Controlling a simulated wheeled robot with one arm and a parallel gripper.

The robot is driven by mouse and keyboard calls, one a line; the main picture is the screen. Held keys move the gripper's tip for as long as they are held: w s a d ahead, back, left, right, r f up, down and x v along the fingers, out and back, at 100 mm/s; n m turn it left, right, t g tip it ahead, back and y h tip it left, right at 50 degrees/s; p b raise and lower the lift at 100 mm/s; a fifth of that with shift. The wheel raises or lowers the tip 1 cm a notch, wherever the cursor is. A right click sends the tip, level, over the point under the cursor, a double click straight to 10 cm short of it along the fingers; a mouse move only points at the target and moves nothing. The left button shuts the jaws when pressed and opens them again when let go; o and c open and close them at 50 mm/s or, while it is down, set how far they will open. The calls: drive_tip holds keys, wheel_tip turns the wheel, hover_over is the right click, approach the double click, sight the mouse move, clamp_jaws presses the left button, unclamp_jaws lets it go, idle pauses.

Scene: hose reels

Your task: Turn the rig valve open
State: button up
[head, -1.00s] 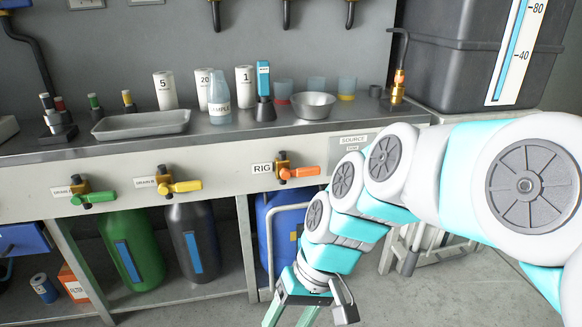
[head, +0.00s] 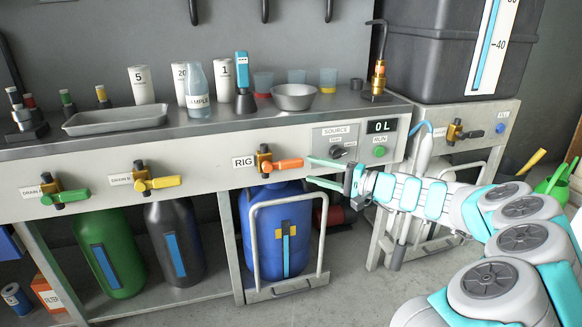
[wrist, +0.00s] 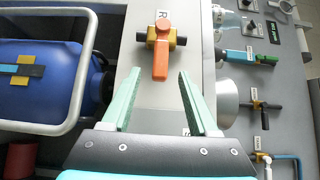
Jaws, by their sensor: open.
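The rig valve (head: 265,162) has a brass body and an orange lever on the white front panel, beside the RIG label (head: 243,162). Its orange lever (head: 284,164) points right, along the panel. In the wrist view the orange lever (wrist: 160,62) points toward my gripper, between the lines of its two fingers. My gripper (head: 308,170) is open and empty, with its green fingertips just right of the lever's end. In the wrist view the fingers (wrist: 152,95) stand apart on either side, and I see no clear contact with the lever.
Drain valves with yellow (head: 158,183) and green (head: 66,197) levers sit to the left. A source knob (head: 337,151) and a 0L display (head: 382,126) are to the right. A blue drum (head: 260,215) in a metal frame stands below. A metal bowl (head: 293,97) sits on the counter above.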

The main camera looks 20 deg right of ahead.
sight(296, 166)
drive_tip(key=shift+x, duration=3.85)
clamp_jaws()
